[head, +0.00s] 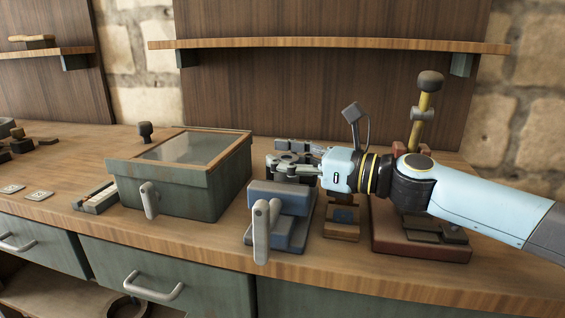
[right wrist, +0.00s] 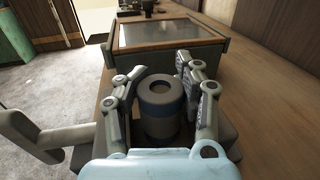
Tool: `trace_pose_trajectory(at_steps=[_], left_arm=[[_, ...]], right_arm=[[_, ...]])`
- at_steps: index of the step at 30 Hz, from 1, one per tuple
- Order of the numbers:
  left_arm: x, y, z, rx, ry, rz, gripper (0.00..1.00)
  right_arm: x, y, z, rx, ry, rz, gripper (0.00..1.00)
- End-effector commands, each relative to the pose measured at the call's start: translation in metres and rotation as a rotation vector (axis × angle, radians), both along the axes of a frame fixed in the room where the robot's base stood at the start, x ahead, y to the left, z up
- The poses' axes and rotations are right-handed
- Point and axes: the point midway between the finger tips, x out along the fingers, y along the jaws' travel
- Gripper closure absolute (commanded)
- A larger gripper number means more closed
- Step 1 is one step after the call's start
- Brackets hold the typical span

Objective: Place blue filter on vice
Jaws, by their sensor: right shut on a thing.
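The blue filter (right wrist: 160,106) is a dark grey cylinder with a blue band and a round hole in its top. In the right wrist view it stands upright between the fingers. My right gripper (head: 290,165) is shut on it, above the vice's back part; the right wrist view shows a finger on each side (right wrist: 163,100). The vice (head: 282,199) is blue-grey with a pale handle at its front, on the bench. In the head view the fingers mostly hide the filter. Whether its bottom touches the vice is hidden. My left gripper is out of view.
A green box with a glass lid (head: 190,182) stands left of the vice. A shelf (head: 330,44) hangs behind.

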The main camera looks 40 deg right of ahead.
Motion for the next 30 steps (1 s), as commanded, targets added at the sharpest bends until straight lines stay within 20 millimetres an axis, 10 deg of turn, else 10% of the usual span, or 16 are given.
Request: trace_pose_trajectory(at_steps=[4, 5, 12, 30], left_arm=[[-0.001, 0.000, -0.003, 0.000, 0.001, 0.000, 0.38], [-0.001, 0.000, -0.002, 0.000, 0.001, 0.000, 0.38], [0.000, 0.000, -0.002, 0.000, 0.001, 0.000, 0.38], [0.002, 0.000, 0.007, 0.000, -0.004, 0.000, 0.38]], right_arm=[[0.000, 0.000, -0.003, 0.000, 0.000, 0.000, 1.00], [0.000, 0.000, -0.003, 0.000, 0.000, 0.000, 0.65], [0.000, 0.000, -0.002, 0.000, 0.000, 0.000, 0.34], [-0.014, -0.007, 0.002, 0.000, 0.000, 0.003, 0.34]])
